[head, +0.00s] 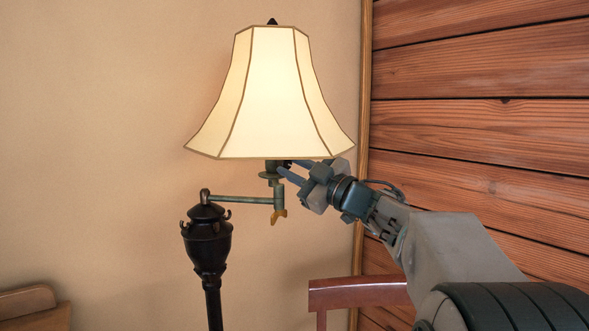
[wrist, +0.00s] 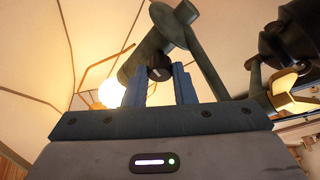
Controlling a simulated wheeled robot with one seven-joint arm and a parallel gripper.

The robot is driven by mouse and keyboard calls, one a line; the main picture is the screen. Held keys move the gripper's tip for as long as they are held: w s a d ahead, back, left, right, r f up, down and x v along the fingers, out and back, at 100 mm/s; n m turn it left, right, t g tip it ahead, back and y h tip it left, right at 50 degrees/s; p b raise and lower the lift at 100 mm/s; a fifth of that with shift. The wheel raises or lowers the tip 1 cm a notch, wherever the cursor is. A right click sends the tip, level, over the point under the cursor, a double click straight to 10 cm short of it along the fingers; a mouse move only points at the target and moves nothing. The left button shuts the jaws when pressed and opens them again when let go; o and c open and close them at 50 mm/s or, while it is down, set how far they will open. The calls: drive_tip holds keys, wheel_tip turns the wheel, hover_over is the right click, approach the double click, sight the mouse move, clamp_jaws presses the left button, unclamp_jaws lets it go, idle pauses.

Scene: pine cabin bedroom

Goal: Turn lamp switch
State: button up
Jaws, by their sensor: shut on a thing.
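The floor lamp has a lit, cream panelled shade (head: 270,95) above a green metal socket and swing arm (head: 245,199), on a black post (head: 209,240). In the wrist view, a glowing bulb (wrist: 111,94) shows under the shade. The small dark lamp switch (wrist: 158,68) sticks out of the socket stem, between the tips of my blue fingers. My gripper (head: 282,167) reaches in from the right just below the shade's rim and is shut on the switch. In the head view the switch is hidden by the fingers.
A wood-plank wall (head: 480,110) stands at the right behind my arm. A reddish wooden chair back (head: 355,292) is below the gripper. A piece of wooden furniture (head: 30,305) is at the lower left. The shade hangs close above the gripper.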

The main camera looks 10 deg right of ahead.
drive_tip(key=shift+f+n, duration=0.1)
drive_tip(key=shift+n, duration=0.2)
drive_tip(key=o, duration=0.7)
drive_tip(key=shift+w+a, duration=0.1)
drive_tip(key=shift+w, duration=0.05)
drive_tip(key=shift+s+d, duration=0.3)
drive_tip(key=shift+s, duration=0.05)
drive_tip(key=v, duration=1.3)
drive_tip(key=shift+w, duration=0.1)
